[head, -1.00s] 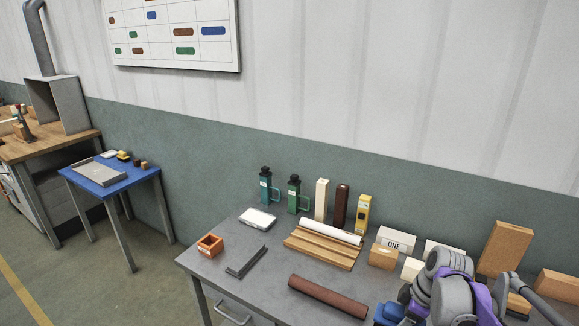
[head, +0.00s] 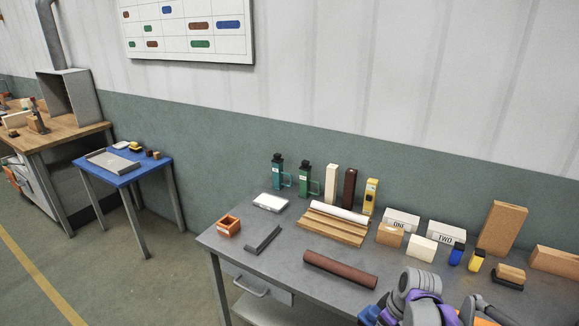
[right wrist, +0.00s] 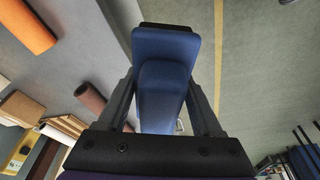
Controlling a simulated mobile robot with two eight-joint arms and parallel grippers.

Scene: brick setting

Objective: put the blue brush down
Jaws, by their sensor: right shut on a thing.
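The blue brush (right wrist: 163,95) fills the middle of the right wrist view, with a dark strip at its far end. My right gripper (right wrist: 162,110) is shut on it, one finger on each side. In the head view, a blue part, likely the brush (head: 369,315), shows at the bottom edge beside my right arm; the jaws are hidden there. The grey workbench (head: 285,262) lies behind it. In the right wrist view, floor shows beyond the brush. My left gripper is in neither view.
A brown roll (head: 340,270) lies near the bench's front edge. Behind it are a wooden grooved block (head: 330,230), boxes marked ONE (head: 401,220) and TWO (head: 446,233), and small blue (head: 456,255) and yellow (head: 476,260) bottles. Bare bench top shows around the roll.

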